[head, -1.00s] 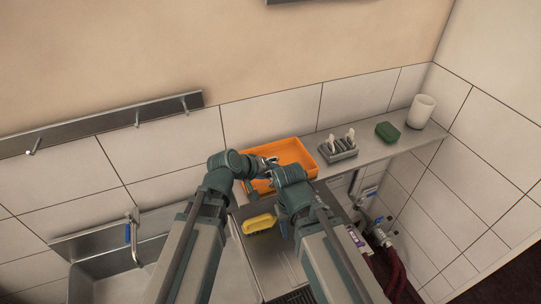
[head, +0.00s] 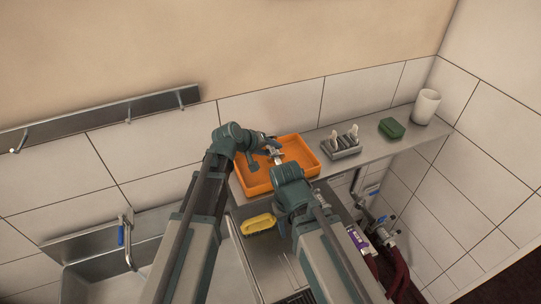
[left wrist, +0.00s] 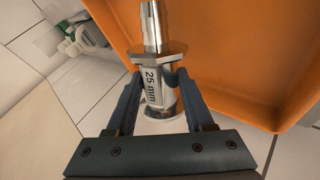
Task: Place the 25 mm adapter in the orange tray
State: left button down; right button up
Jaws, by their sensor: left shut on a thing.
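The metal adapter (left wrist: 152,88), labelled "25 mm", is between the two fingers of my left gripper (left wrist: 160,80), which is shut on it. In the head view the adapter (head: 277,153) shows small and pale at the end of my left gripper (head: 270,146), over the orange tray (head: 318,168). I cannot tell whether the adapter touches the tray floor.
Right of the tray, the shelf holds a grey rack (head: 340,149) with white-topped pieces, a green block (head: 391,128) and a white cup (head: 426,106). A yellow brush (head: 258,224) lies below the tray. A sink (head: 95,283) is at the left.

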aim_at(268, 151)
pick_arm(q)
jog(key=shift+f+b, duration=0.4)
jog(key=shift+f, duration=0.5)
jog(key=shift+c, duration=1.4)
grip_release()
jog(key=shift+r, duration=0.1)
pick_arm(e)
jog(key=shift+f, duration=0.75)
pick_arm(q)
jog(key=shift+r+p, duration=0.25)
jog(key=shift+p, duration=0.1)
jog(key=p+v, duration=0.5)
jog(key=v, duration=0.2)
pick_arm(e)
notch_tip(268, 151, up, 6)
jog(key=shift+f, duration=0.25)
pick_arm(q)
jog(key=shift+s+a, duration=0.1)
pick_arm(e)
jog(key=shift+s, duration=0.1)
